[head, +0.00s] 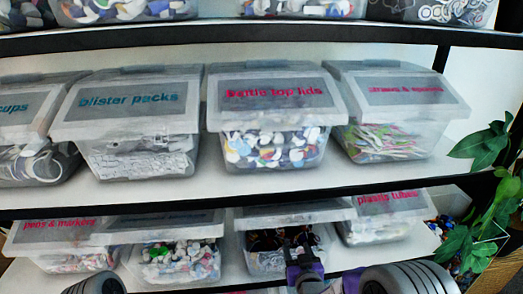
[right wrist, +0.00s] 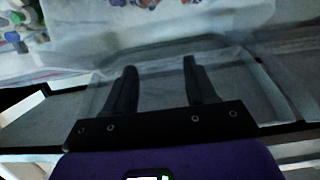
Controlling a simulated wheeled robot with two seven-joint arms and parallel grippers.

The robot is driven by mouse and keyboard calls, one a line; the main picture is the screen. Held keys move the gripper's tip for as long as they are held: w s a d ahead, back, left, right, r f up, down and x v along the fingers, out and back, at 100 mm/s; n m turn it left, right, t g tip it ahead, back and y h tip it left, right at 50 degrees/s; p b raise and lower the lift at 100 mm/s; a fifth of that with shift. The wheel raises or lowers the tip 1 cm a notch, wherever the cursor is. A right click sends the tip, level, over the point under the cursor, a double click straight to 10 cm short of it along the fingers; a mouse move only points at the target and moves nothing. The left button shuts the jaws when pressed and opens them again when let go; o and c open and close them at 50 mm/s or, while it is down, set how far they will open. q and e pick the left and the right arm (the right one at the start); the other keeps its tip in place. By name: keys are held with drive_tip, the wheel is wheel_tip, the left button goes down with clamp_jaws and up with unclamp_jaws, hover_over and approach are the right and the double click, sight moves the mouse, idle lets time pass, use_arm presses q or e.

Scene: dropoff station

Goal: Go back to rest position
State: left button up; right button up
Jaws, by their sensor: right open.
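My right gripper (head: 303,258) is low in the head view, in front of a clear bin with dark contents (head: 262,262) on the lower shelf. In the right wrist view its two dark fingers (right wrist: 158,75) stand apart with nothing held between them. Behind the fingers is a translucent plastic surface, dim and blurred; I cannot tell whether they touch it. My left gripper does not show.
The middle shelf (head: 215,190) bears labelled clear bins, including blister packs (head: 135,140), bottle top lids (head: 275,147) and straws (head: 385,140). Pens and markers (head: 62,262) and plastic tubes (head: 385,228) bins stand on the lower shelf. A leafy plant (head: 485,240) is at right.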

drive_tip(key=s+f+m+g, duration=0.1)
drive_tip(key=s+f+g, duration=0.3)
drive_tip(key=f, duration=0.5)
drive_tip(key=s+f+g, duration=0.3)
drive_tip(key=s+f, duration=0.1)
drive_tip(key=f, duration=0.6)
drive_tip(key=s+a+f+g+y, duration=0.1)
drive_tip(key=s+a+f+g, duration=0.1)
drive_tip(key=s, duration=0.4)
drive_tip(key=s+a+f+m+g+y, duration=0.1)
drive_tip(key=s+a+f+g, duration=0.1)
drive_tip(key=s+f, duration=0.3)
drive_tip(key=s+a+f+m+g+y, duration=0.1)
drive_tip(key=s+f+g, duration=0.3)
drive_tip(key=s, duration=0.2)
drive_tip(key=shift+s+a+y, duration=0.3)
drive_tip(key=shift+s+a, duration=0.05)
drive_tip(key=shift+a, duration=0.05)
drive_tip(key=shift+f, duration=0.1)
